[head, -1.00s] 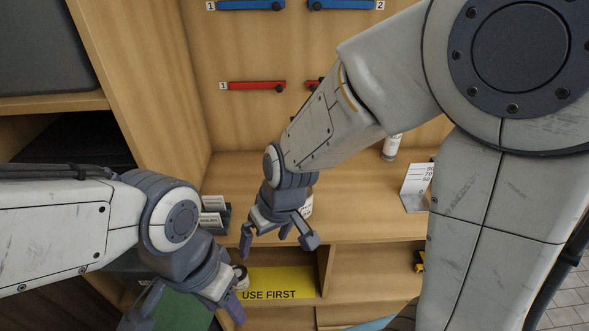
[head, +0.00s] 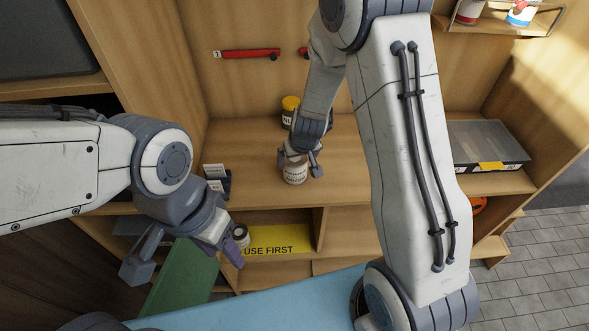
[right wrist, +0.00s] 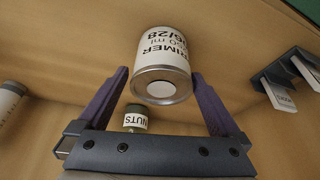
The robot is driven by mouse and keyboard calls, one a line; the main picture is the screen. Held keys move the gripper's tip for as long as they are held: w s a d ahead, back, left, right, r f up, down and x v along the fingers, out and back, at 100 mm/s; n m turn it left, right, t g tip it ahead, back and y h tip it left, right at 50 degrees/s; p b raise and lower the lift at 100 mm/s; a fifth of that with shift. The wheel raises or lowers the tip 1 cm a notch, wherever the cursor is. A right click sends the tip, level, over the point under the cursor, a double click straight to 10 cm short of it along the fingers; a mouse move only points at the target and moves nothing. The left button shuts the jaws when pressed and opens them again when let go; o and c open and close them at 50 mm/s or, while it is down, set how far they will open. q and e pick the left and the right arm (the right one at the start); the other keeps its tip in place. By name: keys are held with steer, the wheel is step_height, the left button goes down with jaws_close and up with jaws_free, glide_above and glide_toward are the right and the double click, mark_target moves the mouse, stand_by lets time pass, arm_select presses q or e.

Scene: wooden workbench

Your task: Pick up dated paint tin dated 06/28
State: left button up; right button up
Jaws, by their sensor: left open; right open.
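A white-labelled paint tin (head: 295,175) stands on the bench top in the head view. In the right wrist view the tin (right wrist: 162,62) fills the middle, and its label reads PRIMER and 06/28. My right gripper (head: 301,168) is at the tin, open, with one finger on each side of it. My left gripper (head: 187,262) is open and empty, lower left, in front of the shelf below the bench top.
A yellow-lidded container (head: 290,108) stands behind the tin. A card holder (head: 217,180) is left of it. Below are a yellow USE FIRST panel (head: 275,240) and a small jar (head: 241,235). A clear-lidded box (head: 488,145) is at right. A NUTS jar (right wrist: 135,118) shows in the right wrist view.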

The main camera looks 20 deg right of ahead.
steer(key=b+x, duration=0.2)
steer(key=x, duration=0.2)
steer(key=shift+w+a+f, duration=0.15)
steer(key=shift+f, duration=0.15)
steer(key=shift+r, duration=0.1)
steer(key=c, duration=1.3)
steer(key=shift+c, duration=1)
steer(key=shift+r, duration=0.1)
